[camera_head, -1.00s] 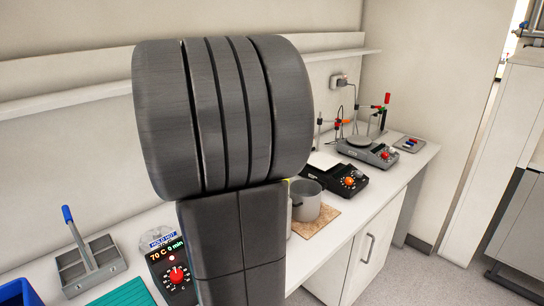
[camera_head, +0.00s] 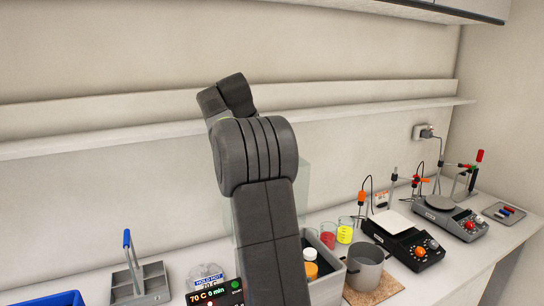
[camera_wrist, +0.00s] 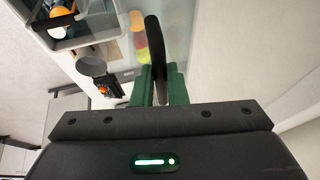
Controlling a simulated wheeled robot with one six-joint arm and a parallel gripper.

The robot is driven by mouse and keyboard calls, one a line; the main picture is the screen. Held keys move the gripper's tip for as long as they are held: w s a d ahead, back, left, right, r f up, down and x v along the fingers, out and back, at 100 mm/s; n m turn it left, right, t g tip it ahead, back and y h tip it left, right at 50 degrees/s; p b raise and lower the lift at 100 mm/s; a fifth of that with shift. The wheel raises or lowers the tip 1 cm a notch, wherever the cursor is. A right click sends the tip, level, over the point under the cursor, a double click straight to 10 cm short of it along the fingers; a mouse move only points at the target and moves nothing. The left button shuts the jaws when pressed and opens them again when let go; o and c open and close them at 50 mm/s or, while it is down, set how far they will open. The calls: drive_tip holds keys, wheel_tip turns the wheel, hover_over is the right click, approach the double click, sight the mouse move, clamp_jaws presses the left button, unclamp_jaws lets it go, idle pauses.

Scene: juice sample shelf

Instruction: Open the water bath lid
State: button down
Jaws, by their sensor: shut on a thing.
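The water bath (camera_head: 328,292) is a grey open-topped box at the lower middle of the head view, partly behind my arm. Its front panel (camera_head: 214,295) reads 70 C and 0 min. The lid (camera_head: 304,190) seems to be the clear pane standing raised behind my arm. In the wrist view my gripper (camera_wrist: 159,84) has its green fingers shut on the black curved lid handle (camera_wrist: 153,38). The gripper is hidden in the head view.
Right of the bath stand red (camera_head: 328,238) and yellow (camera_head: 345,234) beakers and a grey pot (camera_head: 366,268) on a cork mat (camera_head: 385,290). Black (camera_head: 403,238) and grey (camera_head: 450,217) instruments stand further right. A grey rack (camera_head: 140,284) stands left. A wall shelf (camera_head: 100,140) runs behind.

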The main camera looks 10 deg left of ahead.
drive_tip(key=shift+w+a+f, duration=0.45)
drive_tip(key=shift+w+a, duration=0.1)
drive_tip(key=shift+w, duration=0.1)
drive_tip(key=shift+w+a+f, duration=0.4)
drive_tip(key=shift+w+a, duration=0.15)
drive_tip(key=shift+w, duration=0.05)
drive_tip(key=c, duration=1.5)
unclamp_jaws()
drive_tip(key=shift+o, duration=0.2)
drive_tip(key=shift+w, duration=0.15)
drive_tip(key=v, duration=1.4)
drive_tip(key=shift+r, duration=0.1)
drive_tip(key=x, duration=1.3)
drive_tip(key=shift+w+d+f, duration=0.15)
drive_tip(key=shift+d+f, duration=0.05)
drive_tip(key=shift+f, duration=0.05)
